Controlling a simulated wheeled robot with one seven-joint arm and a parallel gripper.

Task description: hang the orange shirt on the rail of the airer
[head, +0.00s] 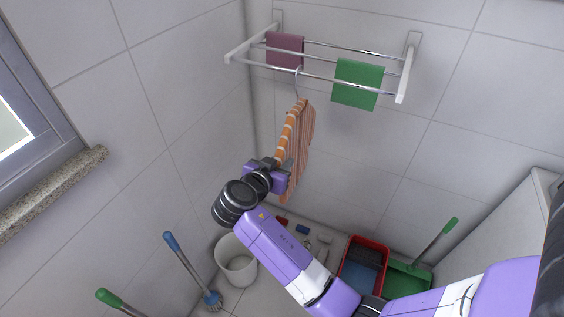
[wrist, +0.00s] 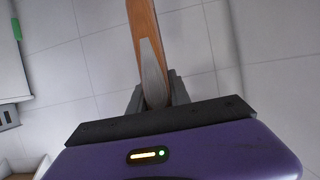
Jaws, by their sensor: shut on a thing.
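The orange shirt (head: 299,137), striped, is on a hanger whose metal hook (head: 296,84) points up at the airer. The hook's top overlaps the front rail (head: 330,82) of the wall airer in the head view; I cannot tell whether it is over the rail or just in front. My gripper (head: 279,166) is shut on the shirt's hanger at its lower left end, below the airer. In the wrist view my gripper (wrist: 153,88) closes around an orange piece (wrist: 143,24) of it. The hook is out of the wrist view.
A maroon cloth (head: 285,50) and a green cloth (head: 357,84) hang on the airer, with bare rail between them. Below stand a white bucket (head: 236,262), a red crate (head: 364,262) and a green dustpan (head: 407,279). A stone sill (head: 50,192) juts out at left.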

